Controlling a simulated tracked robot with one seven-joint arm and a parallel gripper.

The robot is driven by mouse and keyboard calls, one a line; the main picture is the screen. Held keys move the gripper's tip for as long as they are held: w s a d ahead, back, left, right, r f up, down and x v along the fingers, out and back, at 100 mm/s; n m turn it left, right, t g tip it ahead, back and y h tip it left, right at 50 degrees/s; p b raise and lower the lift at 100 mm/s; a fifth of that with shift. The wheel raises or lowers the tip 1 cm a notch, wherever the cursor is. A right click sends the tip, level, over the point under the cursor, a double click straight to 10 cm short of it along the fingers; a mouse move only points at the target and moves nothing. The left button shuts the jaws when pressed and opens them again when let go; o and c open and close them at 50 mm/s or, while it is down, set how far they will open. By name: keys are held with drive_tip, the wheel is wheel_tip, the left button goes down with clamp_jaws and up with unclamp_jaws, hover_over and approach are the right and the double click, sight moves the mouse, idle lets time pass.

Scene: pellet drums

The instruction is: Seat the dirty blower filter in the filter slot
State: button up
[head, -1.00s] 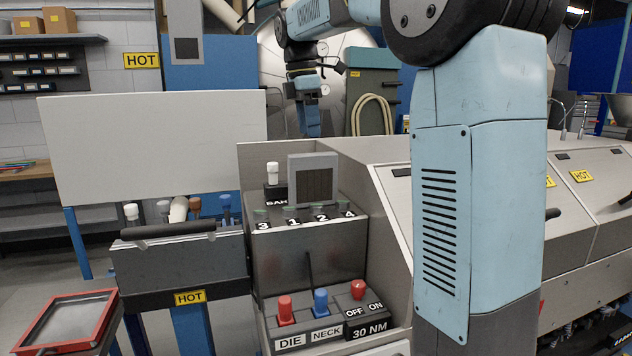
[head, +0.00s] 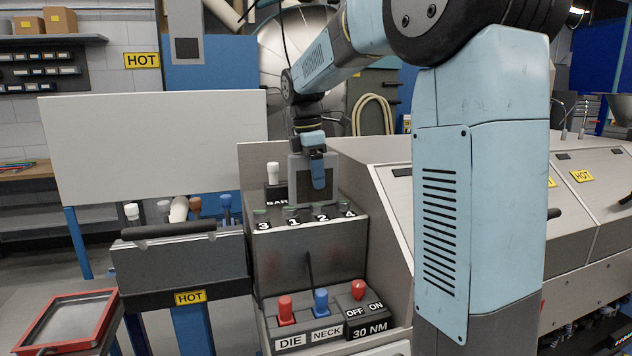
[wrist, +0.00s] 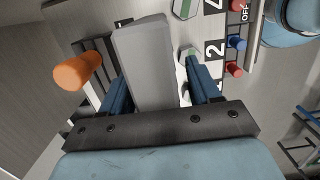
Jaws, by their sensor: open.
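The filter, a grey square frame with a dark mesh face (head: 297,182), stands upright on the machine's top ledge behind the numbered posts. My gripper (head: 318,176) reaches down over its top edge, and a blue finger covers part of the mesh. In the wrist view the filter (wrist: 143,60) shows edge-on as a grey slab between my two blue fingers. The fingers are open, with a visible gap on the right side. A similar grey square with a dark centre (head: 187,48) is on the blue panel at the back; I cannot tell whether it is the slot.
Numbered posts (head: 322,212) stand close in front of the filter, and a white knob (head: 272,172) stands to its left. An orange knob (wrist: 78,72) is near my left finger in the wrist view. A white panel (head: 150,145) and a red-rimmed tray (head: 108,312) are at left.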

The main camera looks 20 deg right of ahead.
drive_tip(key=shift+f, duration=0.25)
drive_tip(key=shift+c, duration=0.3)
clamp_jaws()
